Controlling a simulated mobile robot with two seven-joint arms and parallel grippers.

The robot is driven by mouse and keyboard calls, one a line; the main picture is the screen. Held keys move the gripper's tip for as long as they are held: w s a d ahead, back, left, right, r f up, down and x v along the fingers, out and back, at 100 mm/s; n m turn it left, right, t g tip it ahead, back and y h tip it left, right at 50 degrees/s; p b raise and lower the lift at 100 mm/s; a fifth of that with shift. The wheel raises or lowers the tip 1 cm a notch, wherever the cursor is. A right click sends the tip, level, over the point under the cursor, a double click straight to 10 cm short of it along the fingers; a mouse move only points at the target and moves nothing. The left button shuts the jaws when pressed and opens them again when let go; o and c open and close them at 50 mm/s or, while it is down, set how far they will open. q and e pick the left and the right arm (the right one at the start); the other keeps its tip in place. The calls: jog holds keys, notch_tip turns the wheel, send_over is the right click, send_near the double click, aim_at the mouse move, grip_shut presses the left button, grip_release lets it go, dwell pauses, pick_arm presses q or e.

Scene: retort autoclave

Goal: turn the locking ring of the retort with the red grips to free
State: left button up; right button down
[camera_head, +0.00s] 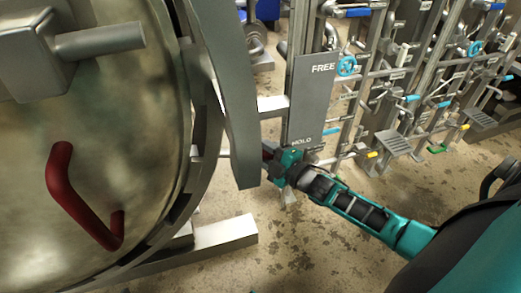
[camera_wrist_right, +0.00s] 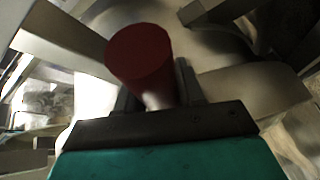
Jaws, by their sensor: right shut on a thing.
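The retort's round steel door (camera_head: 130,150) fills the left of the head view, with the grey locking ring (camera_head: 207,110) around its edge. A grey plate (camera_head: 310,100) beside the ring reads FREE at its top and HOLD near its bottom. My right gripper (camera_head: 270,160) is low by the ring, close to the HOLD mark, partly hidden by a grey curved piece. The right wrist view shows a red grip (camera_wrist_right: 140,55) between the fingers of my right gripper (camera_wrist_right: 157,88), which is shut on it. My left gripper is in neither view.
A bent red handle (camera_head: 85,200) sits on the door face, and a grey bar (camera_head: 100,40) juts out above it. Pipe racks with valves (camera_head: 400,85) stand behind at the right. A steel beam (camera_head: 225,233) lies low by the ring; the floor (camera_head: 310,240) around my right arm is clear.

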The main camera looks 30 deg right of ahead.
pick_arm(q)
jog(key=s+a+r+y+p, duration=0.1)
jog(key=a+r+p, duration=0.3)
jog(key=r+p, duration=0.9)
jog(key=p, duration=0.7)
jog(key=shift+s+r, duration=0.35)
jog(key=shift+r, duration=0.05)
pick_arm(e)
jog(key=d+r+n, duration=0.1)
jog(key=d+r, duration=0.1)
jog(key=r, duration=0.8)
jog(key=d+r+n+g, duration=0.1)
jog(key=d+r, duration=0.1)
jog(key=r, duration=0.8)
jog(key=shift+s+d+r+n+h, duration=0.2)
jog(key=shift+d+r+n+h, duration=0.1)
jog(key=shift+d+r, duration=0.05)
jog(key=c, duration=1.1)
grip_release()
jog(key=shift+o, duration=0.6)
jog(key=shift+s+r, duration=0.1)
jog(key=shift+r, duration=0.05)
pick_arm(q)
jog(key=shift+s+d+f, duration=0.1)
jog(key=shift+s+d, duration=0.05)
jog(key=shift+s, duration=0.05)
pick_arm(e)
jog(key=shift+o, duration=1)
jog(key=shift+s+f, duration=0.2)
